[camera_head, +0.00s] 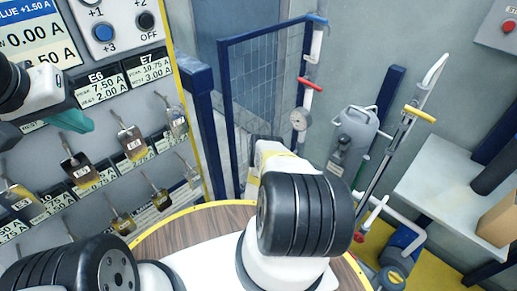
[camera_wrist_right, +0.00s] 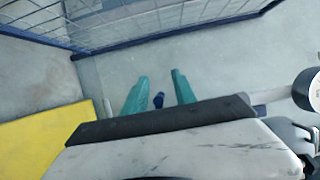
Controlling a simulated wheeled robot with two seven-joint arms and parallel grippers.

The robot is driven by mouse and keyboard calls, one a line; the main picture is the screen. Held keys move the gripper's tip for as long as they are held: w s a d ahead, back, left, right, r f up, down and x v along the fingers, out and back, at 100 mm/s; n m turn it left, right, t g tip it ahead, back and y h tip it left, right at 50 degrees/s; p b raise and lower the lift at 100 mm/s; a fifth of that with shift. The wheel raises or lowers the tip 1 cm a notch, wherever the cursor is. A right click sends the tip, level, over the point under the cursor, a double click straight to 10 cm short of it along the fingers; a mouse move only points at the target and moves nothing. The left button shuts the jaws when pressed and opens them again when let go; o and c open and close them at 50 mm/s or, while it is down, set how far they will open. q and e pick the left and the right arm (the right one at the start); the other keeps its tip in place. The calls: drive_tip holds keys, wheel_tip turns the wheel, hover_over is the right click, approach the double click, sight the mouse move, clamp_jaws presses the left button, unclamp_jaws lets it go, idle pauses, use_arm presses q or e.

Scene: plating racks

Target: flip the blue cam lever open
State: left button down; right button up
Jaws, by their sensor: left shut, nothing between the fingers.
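A blue lever handle (camera_head: 317,20) sits at the top of a white upright pipe; I cannot tell if it is the cam lever. My left gripper (camera_head: 85,123) is shut and empty, its teal fingers in front of the labelled rack panel at the left, far from that handle. My right gripper (camera_wrist_right: 160,82) is open in the right wrist view, its two teal fingers apart. A small dark blue piece (camera_wrist_right: 158,100) shows between them; I cannot tell what it is or how far off. In the head view my right arm hides the right gripper's fingers.
A panel (camera_head: 55,80) with labels and several hanging tags stands at the left. A red lever (camera_head: 310,84) and a gauge (camera_head: 299,119) are on the pipe. A grey canister (camera_head: 353,137) and a yellow-handled lever (camera_head: 420,114) stand to the right. A wooden round top (camera_head: 175,225) is in front.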

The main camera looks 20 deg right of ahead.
drive_tip(key=v, duration=0.7)
drive_tip(key=shift+s+a, duration=0.3)
drive_tip(key=shift+s, duration=0.1)
idle(0.3)
